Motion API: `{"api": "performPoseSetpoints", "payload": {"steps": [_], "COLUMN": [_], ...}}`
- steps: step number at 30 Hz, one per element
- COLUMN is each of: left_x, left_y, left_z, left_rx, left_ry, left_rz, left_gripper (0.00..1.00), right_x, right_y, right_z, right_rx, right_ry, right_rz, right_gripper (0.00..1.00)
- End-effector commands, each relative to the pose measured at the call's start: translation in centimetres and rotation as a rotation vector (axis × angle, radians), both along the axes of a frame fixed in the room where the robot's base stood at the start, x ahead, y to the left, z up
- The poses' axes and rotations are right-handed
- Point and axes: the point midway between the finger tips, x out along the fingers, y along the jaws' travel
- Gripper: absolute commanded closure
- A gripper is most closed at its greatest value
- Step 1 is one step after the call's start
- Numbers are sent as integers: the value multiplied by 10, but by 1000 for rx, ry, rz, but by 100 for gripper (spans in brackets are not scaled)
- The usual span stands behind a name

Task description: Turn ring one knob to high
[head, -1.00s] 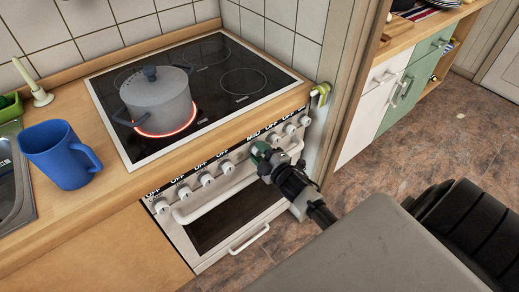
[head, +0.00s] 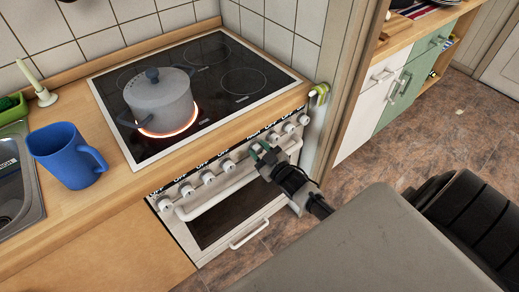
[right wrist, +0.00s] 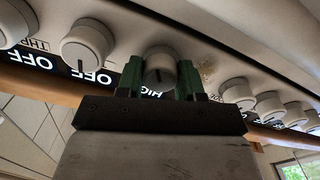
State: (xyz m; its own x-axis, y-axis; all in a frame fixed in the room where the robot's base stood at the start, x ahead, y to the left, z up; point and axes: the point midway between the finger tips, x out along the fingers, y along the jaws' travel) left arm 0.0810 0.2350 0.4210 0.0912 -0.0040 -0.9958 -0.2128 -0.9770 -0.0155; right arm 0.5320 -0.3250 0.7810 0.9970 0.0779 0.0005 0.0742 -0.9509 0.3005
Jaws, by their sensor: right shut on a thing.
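The stove's front panel (head: 176,190) carries a row of white knobs. My right gripper (head: 264,154) is at this row, in front of the oven, with its green fingers around one knob. In the right wrist view the fingers are shut on that white knob (right wrist: 160,70), one on each side. Its label beside the fingers is partly hidden and shows the letters "HIG". Neighbouring knobs (right wrist: 88,45) have OFF labels. The ring (head: 166,131) under the pot glows bright. My left gripper is not in view.
A grey lidded pot (head: 160,100) stands on the black cooktop (head: 225,115). A blue mug (head: 66,158) stands on the wooden counter at left, next to the sink (head: 18,195). The oven handle (head: 215,200) runs just below the knobs.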

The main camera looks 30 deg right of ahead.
Motion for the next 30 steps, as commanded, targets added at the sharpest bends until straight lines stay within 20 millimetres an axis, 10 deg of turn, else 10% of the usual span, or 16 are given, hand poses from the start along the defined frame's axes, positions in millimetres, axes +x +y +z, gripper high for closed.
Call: {"api": "performPoseSetpoints", "payload": {"steps": [20,21,24,30], "left_x": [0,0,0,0], "left_y": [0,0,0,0], "left_z": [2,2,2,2], "left_rx": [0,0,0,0], "left_ry": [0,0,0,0], "left_rz": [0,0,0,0], "left_gripper": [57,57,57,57], "right_x": [-1,-1,-1,0], "right_y": [0,0,0,0], "right_z": [-2,-2,-2,-1], "right_rx": [60,60,61,59], "right_ry": [9,9,8,7], "right_rz": [0,0,0,0], "right_gripper": [87,58,43,37]}}
